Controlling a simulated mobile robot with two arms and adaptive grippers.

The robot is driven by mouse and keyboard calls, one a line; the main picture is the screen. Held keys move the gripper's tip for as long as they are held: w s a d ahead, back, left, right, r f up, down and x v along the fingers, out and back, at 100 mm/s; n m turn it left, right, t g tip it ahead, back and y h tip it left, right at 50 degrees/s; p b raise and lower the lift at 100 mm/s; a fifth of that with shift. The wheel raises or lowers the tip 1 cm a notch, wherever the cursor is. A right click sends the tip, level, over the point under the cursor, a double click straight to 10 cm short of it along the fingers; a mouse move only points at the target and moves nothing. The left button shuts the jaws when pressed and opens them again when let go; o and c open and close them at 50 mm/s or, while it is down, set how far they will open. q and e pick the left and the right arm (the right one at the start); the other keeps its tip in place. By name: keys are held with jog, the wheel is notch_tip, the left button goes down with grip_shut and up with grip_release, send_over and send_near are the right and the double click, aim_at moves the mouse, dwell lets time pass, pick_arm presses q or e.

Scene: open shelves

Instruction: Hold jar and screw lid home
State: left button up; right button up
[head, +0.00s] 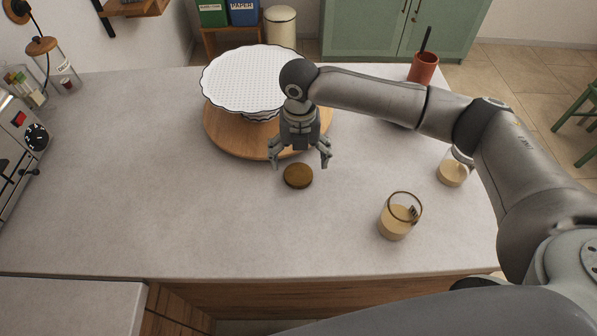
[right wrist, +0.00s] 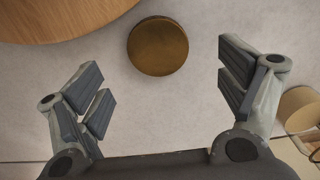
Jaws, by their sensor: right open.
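A round brown lid (head: 298,176) lies flat on the counter, in front of the wooden round board. In the right wrist view the lid (right wrist: 158,46) is beyond my fingertips, roughly midway between them. An open glass jar (head: 394,222) with tan contents stands upright on the counter, to the right of the lid and nearer the front edge. Part of it shows at the right edge of the right wrist view (right wrist: 299,108). My right gripper (head: 299,162) is open and empty, above the counter close to the lid. My left gripper is not in view.
A wooden round board (head: 222,138) bears a white wavy-edged stand (head: 252,78) behind my gripper. Another glass jar (head: 452,174) is partly behind my right arm. A red cup (head: 423,68) stands at the back right. The counter's left front is clear.

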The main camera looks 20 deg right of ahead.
aim_at(299, 174)
jog(key=shift+f+p, duration=0.35)
jog(key=shift+f, duration=0.05)
notch_tip(299, 174, down, 4)
jog(key=shift+a+r+p, duration=0.15)
jog(key=shift+r+p, duration=0.05)
jog(key=shift+p, duration=0.55)
jog(key=shift+f, duration=0.4)
jog(key=shift+w, duration=0.1)
jog(key=c, duration=0.7)
